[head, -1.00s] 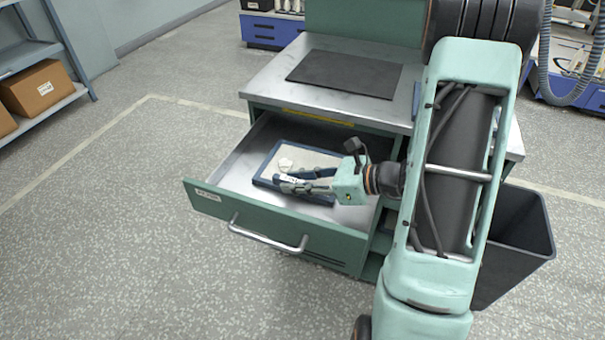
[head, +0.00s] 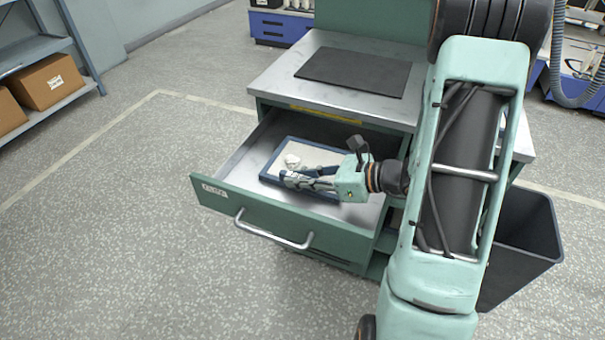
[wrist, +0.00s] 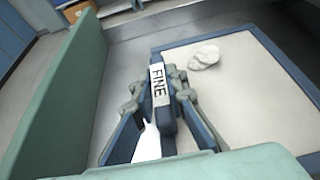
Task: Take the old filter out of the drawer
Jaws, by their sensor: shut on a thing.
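The old filter (head: 314,155) is a flat pale panel in a blue frame. It lies inside the open green drawer (head: 270,218) of the cabinet. In the wrist view the filter (wrist: 238,90) has a white "FINE" label (wrist: 158,82) on one frame edge. My gripper (head: 291,180) reaches into the drawer from the right and is shut on that frame edge. In the wrist view its fingers (wrist: 155,92) sit on either side of the edge. A whitish lump (head: 292,161) lies on the panel. I cannot tell whether the filter is clear of the drawer floor.
The drawer has a metal bar handle (head: 273,232). The cabinet top (head: 290,60) carries a dark mat (head: 355,71) and overhangs the drawer's back. A dark open bin (head: 520,245) stands right of the cabinet. Cardboard boxes (head: 50,82) sit on a left shelf. The floor at left is free.

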